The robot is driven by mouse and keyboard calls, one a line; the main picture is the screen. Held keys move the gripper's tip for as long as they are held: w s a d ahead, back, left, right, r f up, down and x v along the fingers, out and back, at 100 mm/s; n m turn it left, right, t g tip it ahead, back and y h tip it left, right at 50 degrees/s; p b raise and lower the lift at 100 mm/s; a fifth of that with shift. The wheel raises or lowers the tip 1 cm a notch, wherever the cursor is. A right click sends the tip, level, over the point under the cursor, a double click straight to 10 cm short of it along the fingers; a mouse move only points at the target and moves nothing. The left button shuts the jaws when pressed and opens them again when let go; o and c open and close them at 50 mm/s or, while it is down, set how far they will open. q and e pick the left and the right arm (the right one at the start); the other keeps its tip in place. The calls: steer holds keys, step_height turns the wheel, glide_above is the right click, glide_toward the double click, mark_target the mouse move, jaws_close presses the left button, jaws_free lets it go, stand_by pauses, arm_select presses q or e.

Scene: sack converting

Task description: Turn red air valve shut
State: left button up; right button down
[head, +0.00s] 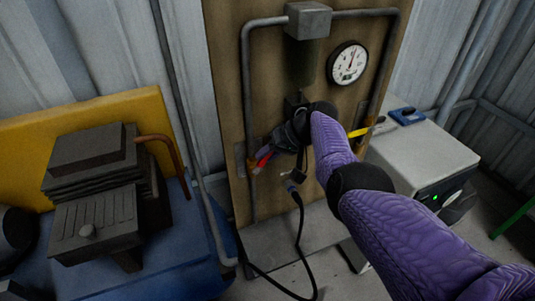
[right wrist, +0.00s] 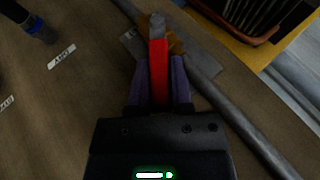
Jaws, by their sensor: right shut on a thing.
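The red air valve lever (head: 263,161) is on the wooden board, low on the left pipe. My right gripper (head: 268,154) reaches it from the right and hides part of the lever. In the right wrist view, the red lever (right wrist: 158,72) runs up between my two purple fingers, which are shut on it. Its grey tip (right wrist: 157,20) sticks out beyond the fingers. The brass valve body (right wrist: 175,42) shows behind the lever, on the grey pipe (right wrist: 205,85). My left gripper is not in view.
A pressure gauge (head: 347,63) and a grey box (head: 309,20) are on the board above. A yellow handle (head: 361,132) is right of my forearm. A black hose (head: 299,225) hangs below. A dark machine (head: 95,215) stands left, a light cabinet (head: 420,155) right.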

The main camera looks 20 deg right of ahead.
steer(key=c, duration=0.5)
jaws_free()
